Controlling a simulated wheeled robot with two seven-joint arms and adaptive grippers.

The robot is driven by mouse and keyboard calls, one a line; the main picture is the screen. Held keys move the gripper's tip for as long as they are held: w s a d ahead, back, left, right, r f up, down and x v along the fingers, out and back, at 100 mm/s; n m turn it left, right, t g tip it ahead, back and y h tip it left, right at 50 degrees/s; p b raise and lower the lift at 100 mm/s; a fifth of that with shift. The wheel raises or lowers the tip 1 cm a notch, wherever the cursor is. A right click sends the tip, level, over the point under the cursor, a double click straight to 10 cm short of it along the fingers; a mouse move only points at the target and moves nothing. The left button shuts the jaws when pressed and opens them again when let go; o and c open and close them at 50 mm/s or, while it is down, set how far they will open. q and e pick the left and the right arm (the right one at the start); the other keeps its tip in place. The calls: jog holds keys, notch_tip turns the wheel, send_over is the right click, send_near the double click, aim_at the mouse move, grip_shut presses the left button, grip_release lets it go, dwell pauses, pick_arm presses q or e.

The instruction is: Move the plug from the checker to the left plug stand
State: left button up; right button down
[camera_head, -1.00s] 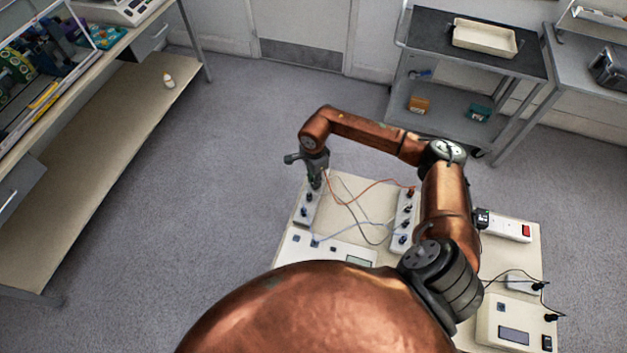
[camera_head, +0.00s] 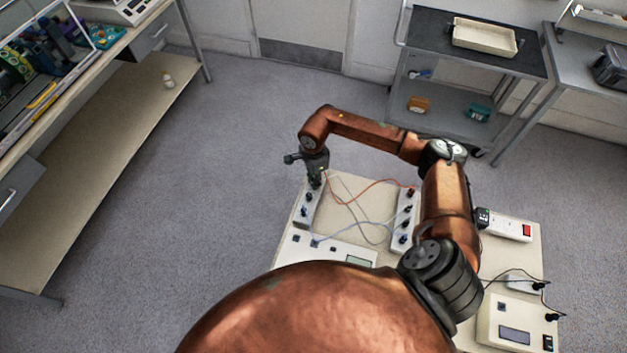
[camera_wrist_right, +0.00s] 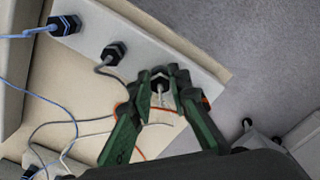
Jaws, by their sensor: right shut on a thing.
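My right gripper (camera_head: 316,182) is at the far end of the left plug stand (camera_head: 304,213), a pale strip on the tabletop. In the right wrist view its two green fingers (camera_wrist_right: 162,88) are shut on a black plug (camera_wrist_right: 160,77), which is at the end of the strip (camera_wrist_right: 130,32). Whether the plug is fully seated cannot be told. Two other black plugs, one with a blue cable (camera_wrist_right: 64,25) and one with a grey cable (camera_wrist_right: 112,53), stand in the same strip. The checker (camera_head: 330,250), a pale box with a small display, is partly hidden by my body. My left gripper is not in view.
A second plug stand (camera_head: 404,220) with several dark plugs is to the right, beside my arm. Orange, blue and grey cables (camera_head: 368,224) cross the table between the stands. A power strip (camera_head: 507,228) and another device (camera_head: 508,322) are at the right.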

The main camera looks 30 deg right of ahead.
jog(key=shift+f, duration=0.1)
dwell(0.3)
jog(key=c, duration=1.7)
grip_release()
jog(key=shift+c, duration=0.2)
jog(key=shift+r+p, duration=1.1)
jog(key=shift+r, duration=1.4)
